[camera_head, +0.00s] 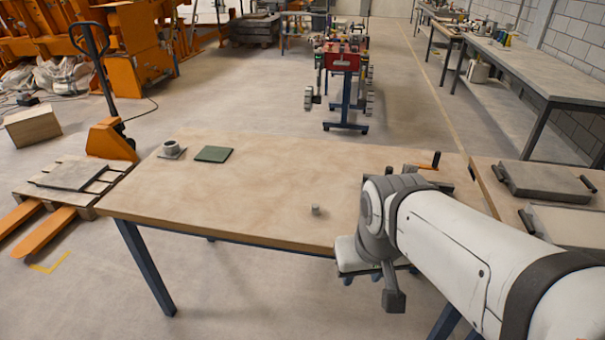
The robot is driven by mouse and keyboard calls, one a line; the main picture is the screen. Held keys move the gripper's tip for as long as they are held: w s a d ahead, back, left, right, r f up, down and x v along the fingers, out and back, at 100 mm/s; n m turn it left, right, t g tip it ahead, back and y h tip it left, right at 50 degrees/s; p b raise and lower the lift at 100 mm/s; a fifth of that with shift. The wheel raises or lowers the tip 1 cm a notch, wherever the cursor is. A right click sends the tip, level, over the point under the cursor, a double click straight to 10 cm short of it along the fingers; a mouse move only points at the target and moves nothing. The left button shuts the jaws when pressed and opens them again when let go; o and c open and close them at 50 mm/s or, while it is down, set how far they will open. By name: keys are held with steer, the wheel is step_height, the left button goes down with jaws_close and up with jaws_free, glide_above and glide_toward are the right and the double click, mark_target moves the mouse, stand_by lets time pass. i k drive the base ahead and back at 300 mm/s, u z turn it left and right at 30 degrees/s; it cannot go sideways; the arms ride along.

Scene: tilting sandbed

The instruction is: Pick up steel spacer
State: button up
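A small grey metal cylinder (316,210), which looks like the steel spacer, stands upright on the wooden table (260,190), near its front edge. A wider grey ring-shaped part (171,147) sits on a small plate at the table's far left. My arm comes in from the right. My gripper (392,298) is at the table's front edge, right of the small cylinder and nearer to me, apart from it. My wrist hides much of the gripper, so its opening does not show clearly.
A dark green square pad (213,154) lies beside the ring-shaped part. An orange-handled clamp (434,161) is at the table's far right, behind my arm. Grey lidded trays (546,182) stand on a surface at right. The table's middle is clear.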

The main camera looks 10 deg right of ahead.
mark_target(315, 207)
steer(key=u, duration=0.05)
steer(key=i, duration=1)
steer(key=z, duration=0.05)
